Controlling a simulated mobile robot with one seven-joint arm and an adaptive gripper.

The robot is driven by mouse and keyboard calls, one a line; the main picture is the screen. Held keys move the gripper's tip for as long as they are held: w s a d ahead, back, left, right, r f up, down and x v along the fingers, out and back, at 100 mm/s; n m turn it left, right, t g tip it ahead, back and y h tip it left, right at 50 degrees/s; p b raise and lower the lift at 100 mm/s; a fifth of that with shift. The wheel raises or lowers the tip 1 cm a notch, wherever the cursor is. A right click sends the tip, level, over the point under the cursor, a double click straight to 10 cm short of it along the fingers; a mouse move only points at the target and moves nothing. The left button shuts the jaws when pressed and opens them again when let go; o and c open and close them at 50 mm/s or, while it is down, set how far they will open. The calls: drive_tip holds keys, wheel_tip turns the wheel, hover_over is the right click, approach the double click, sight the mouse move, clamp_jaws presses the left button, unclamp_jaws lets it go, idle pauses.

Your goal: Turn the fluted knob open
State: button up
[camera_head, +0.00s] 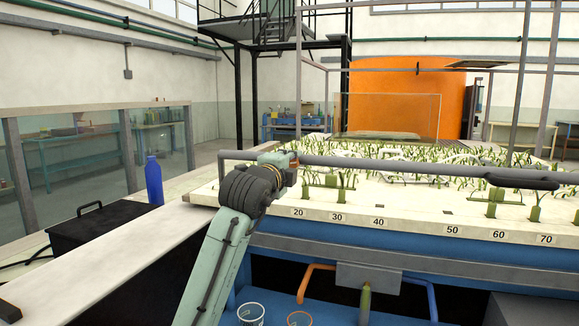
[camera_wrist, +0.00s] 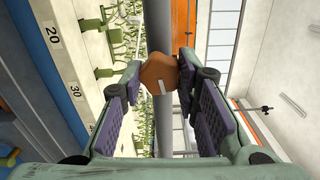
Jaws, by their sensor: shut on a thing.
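The fluted knob (camera_wrist: 158,73) is orange-brown with a pale mark line on its face. It shows in the wrist view between the fingertips of my gripper (camera_wrist: 160,82), in front of a grey pipe. The purple-padded fingers are shut on the knob's two sides. In the head view my gripper (camera_head: 282,164) is at the grey pipe above the flume's front edge, near its left end. There the knob is mostly hidden by my gripper.
The grey pipe (camera_head: 400,168) runs right along the planted flume bed (camera_head: 335,205), which has a numbered scale on its front edge. A blue bottle (camera_head: 154,181) and a black case (camera_head: 98,228) stand at left. Orange and blue pipes and cups are below.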

drive_tip(key=shift+m, duration=1.1)
drive_tip(key=o, duration=1.2)
drive_tip(key=shift+c, duration=0.2)
drive_tip(key=v, duration=1.2)
